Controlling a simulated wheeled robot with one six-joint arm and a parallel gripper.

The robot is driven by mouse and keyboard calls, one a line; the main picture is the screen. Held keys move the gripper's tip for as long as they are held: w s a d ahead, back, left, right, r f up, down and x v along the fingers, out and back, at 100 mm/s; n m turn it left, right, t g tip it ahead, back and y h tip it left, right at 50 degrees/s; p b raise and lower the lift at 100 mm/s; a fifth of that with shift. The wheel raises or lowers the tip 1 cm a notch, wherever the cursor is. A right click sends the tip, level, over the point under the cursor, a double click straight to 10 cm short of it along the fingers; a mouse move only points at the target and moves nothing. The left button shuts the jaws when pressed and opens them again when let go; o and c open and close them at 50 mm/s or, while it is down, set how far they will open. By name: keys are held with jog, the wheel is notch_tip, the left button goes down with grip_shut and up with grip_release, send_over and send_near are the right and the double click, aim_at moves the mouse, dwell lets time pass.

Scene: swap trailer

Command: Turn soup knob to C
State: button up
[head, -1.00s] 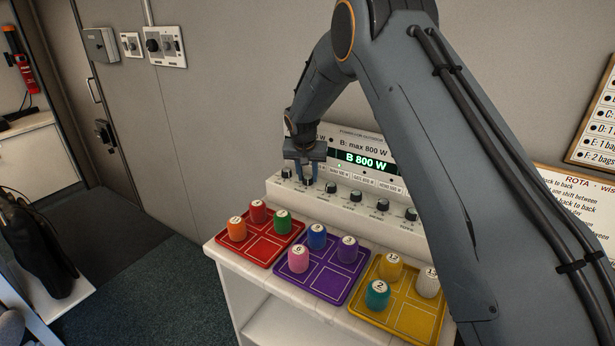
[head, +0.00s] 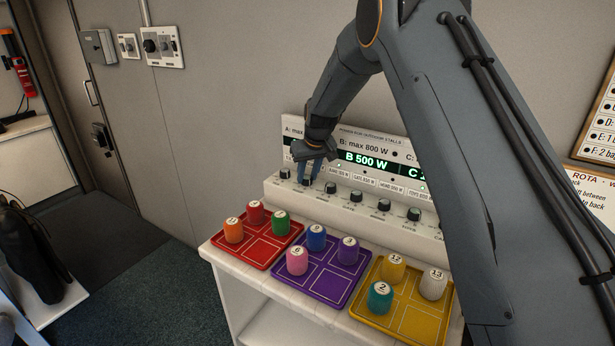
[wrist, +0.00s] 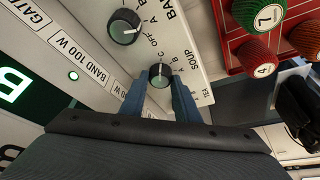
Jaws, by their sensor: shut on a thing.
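The soup knob (wrist: 161,75), dark with a white pointer mark, sits on the white panel in the wrist view, beside its SOUP label. Small OFF and letter marks ring it. My gripper (wrist: 160,92) has its two blue fingers on either side of the knob, shut on it. In the head view my gripper (head: 311,171) reaches down to the left part of the knob row and largely hides the knob there. The pointer's exact letter is hard to tell. The green display (head: 364,160) reads B 500 W, with a C reading partly hidden by my arm.
Other knobs stand in a row to the right, including the band knob (wrist: 124,25). In front are a red tray (head: 262,258), a purple tray (head: 328,292) and a yellow tray (head: 409,327) with numbered coloured cylinders. A wall stands behind the panel.

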aim_at(311, 189)
dwell(0.3)
jog(key=o, duration=1)
jog(key=shift+o, duration=0.2)
jog(key=b+v, duration=0.2)
jog(key=v, duration=0.5)
jog(key=shift+r, duration=0.4)
jog(key=shift+s, duration=0.15)
jog(key=s+d+f+m+g, duration=0.1)
jog(key=s+d, duration=0.4)
jog(key=s, duration=0.8)
jog(key=s+d+f+m+g+h, duration=0.1)
jog(key=s+d+f, duration=0.2)
jog(key=s, duration=1.1)
jog(key=s+d+f+m+g, duration=0.1)
jog(key=s+d, duration=0.5)
jog(key=s, duration=0.7)
jog(key=shift+s+d+f+m+h, duration=0.25)
jog(key=shift+d+f+m, duration=0.2)
jog(key=shift+f, duration=0.25)
